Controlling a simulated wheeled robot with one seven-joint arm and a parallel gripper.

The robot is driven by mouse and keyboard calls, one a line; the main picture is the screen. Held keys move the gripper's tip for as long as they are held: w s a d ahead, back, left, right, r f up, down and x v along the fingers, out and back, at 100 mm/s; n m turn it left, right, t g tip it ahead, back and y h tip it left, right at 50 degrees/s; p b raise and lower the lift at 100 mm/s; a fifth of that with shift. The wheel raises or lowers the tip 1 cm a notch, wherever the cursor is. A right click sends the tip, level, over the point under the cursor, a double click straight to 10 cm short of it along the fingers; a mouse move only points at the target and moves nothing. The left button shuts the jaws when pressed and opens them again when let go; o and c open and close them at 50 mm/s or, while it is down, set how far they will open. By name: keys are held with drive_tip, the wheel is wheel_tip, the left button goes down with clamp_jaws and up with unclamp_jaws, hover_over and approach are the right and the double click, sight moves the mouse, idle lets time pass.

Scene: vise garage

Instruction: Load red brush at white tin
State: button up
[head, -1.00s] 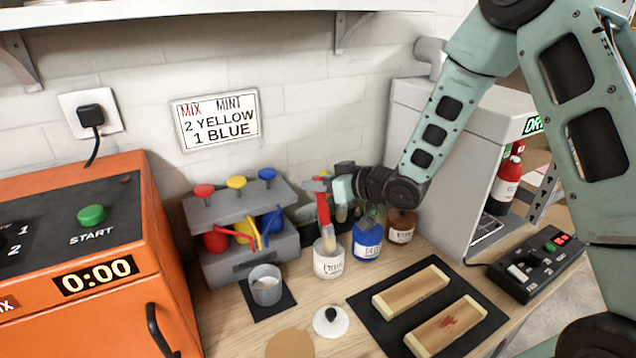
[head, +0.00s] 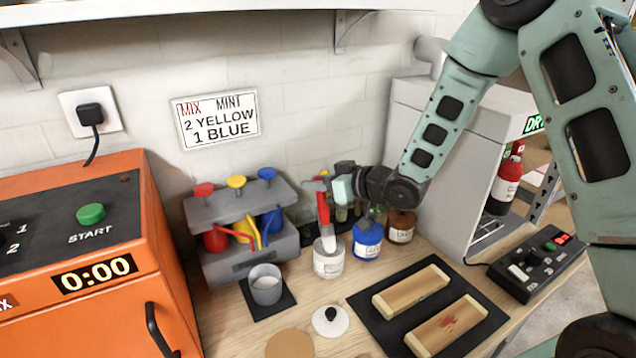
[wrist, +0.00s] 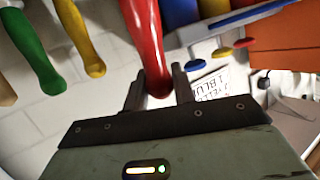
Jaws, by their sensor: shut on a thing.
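My gripper (head: 322,186) is shut on the red brush (head: 323,208), near the top of its handle. The wrist view shows the red handle (wrist: 146,40) between the two fingers (wrist: 158,88). The brush hangs nearly upright, bristles down, over the white tin (head: 328,264). Its bristles look white, and their lower end is at the tin's open mouth; how deep they reach is hard to tell.
A blue tin (head: 367,241) and a brown tin (head: 401,226) stand close on the right. A cup (head: 265,287) on a black mat is left. A white lid (head: 330,321) and two wooden boards (head: 412,289) lie in front. A grey dispenser (head: 240,262) stands behind left.

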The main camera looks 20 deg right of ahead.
drive_tip(key=shift+f, duration=0.1)
drive_tip(key=shift+r+p, duration=2.6)
drive_tip(key=shift+r, duration=1)
drive_tip(key=shift+f, duration=0.1)
